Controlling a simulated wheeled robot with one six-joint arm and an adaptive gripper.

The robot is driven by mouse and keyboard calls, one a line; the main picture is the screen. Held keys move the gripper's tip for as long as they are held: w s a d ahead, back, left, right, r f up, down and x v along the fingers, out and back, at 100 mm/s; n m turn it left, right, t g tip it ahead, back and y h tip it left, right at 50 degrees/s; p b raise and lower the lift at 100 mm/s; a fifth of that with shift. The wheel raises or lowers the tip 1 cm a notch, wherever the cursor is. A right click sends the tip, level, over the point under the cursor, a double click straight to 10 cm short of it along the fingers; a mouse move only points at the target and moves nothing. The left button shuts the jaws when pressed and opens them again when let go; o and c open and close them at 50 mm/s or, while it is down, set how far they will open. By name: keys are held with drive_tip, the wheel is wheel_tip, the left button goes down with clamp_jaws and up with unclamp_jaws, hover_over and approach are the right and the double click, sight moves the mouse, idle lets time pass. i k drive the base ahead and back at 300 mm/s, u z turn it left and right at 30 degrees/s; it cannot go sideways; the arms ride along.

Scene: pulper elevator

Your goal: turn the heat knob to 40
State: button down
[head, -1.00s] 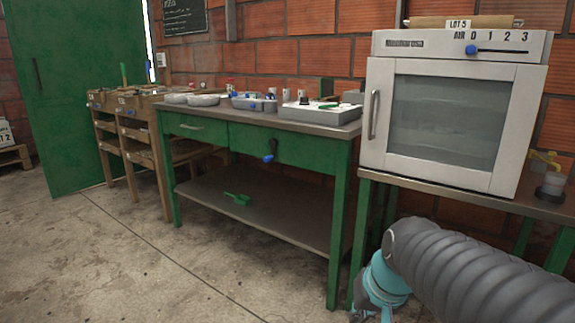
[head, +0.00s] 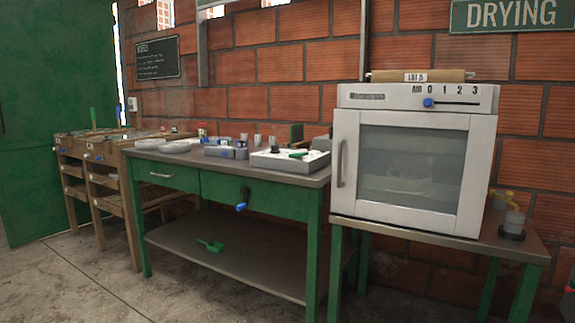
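No knob with a 40 mark can be made out. A white drying oven (head: 412,160) with a glass door stands on a small table at right. Its top panel carries a blue slider knob (head: 428,102) at the left end of a slot, beneath the marks AIR, 0, 1, 2, 3; it sits near 0. A grey box with a white top (head: 290,161) stands on the green workbench and bears a small dark knob-like part and a green handle, too small to read. My gripper is not in view.
The green workbench (head: 255,204) has a blue-tipped crank (head: 242,203) at its front and a green scoop (head: 211,245) on its lower shelf. Wooden racks (head: 105,180) stand at left. The floor in front is clear. A DRYING sign (head: 512,13) hangs above.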

sight(275, 149)
drive_tip(key=z, duration=0.1)
drive_tip(key=i, duration=1.65)
drive_tip(key=u, duration=0.45)
